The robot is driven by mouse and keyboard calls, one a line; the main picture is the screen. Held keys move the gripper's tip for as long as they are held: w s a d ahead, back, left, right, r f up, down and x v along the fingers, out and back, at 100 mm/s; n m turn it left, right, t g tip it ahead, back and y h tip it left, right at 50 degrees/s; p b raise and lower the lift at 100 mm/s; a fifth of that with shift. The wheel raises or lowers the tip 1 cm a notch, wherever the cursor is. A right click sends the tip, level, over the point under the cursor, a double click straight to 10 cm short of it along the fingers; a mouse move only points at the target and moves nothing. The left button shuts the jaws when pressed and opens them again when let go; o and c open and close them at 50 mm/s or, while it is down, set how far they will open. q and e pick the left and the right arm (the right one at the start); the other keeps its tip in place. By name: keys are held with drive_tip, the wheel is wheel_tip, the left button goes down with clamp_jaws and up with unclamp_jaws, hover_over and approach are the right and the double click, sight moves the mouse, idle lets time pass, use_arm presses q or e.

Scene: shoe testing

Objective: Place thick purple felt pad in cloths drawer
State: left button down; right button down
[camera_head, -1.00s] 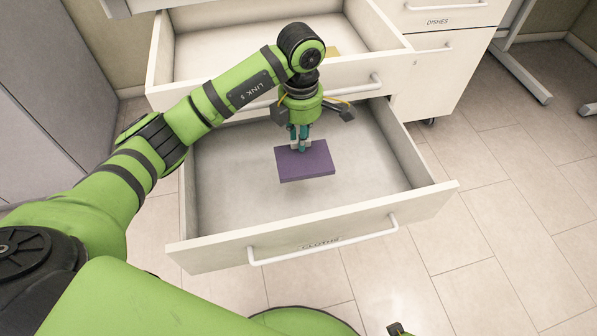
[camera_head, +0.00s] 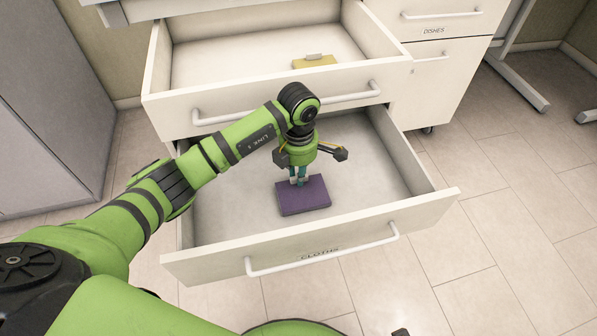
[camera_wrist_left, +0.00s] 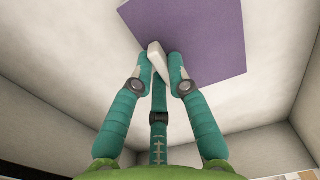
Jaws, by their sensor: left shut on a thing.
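The purple felt pad (camera_head: 305,199) is inside the open lower drawer, whose front (camera_head: 350,245) is labelled CLOTHS. It appears to be at or just above the drawer floor; I cannot tell whether it touches. My left gripper (camera_head: 298,182) points down over the pad, shut on a pale tab on its top. In the left wrist view the gripper (camera_wrist_left: 160,62) pinches that white tab (camera_wrist_left: 158,60), with the purple pad (camera_wrist_left: 195,35) beyond and the drawer floor around it. My right gripper is not clearly in view.
An upper drawer (camera_head: 265,112) is also open, above and behind the cloths drawer, with a yellow pad (camera_head: 315,61) in it. A cabinet labelled DISHES (camera_head: 435,60) stands at right. The cloths drawer floor (camera_head: 365,175) is otherwise clear.

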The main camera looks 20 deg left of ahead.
use_arm(q)
drive_tip(key=shift+f, duration=0.15)
drive_tip(key=c, duration=1.2)
unclamp_jaws()
use_arm(e)
drive_tip(key=shift+w+r, duration=0.15)
drive_tip(key=shift+r, duration=0.15)
use_arm(q)
wheel_tip(320, 180, up, 5)
drive_tip(key=shift+w+f+p, duration=0.1)
drive_tip(key=shift+f+p, duration=0.1)
drive_tip(key=shift+p, duration=0.2)
wheel_tip(320, 180, up, 8)
drive_tip(key=shift+p, duration=0.4)
use_arm(e)
drive_tip(key=shift+s+d+f, duration=0.1)
drive_tip(key=shift+s+f, duration=0.2)
drive_tip(key=shift+f, duration=0.45)
drive_tip(key=shift+s+d+f, duration=0.1)
drive_tip(key=shift+s+f, duration=0.15)
drive_tip(key=shift+f, duration=0.5)
use_arm(q)
drive_tip(key=shift+f, duration=0.1)
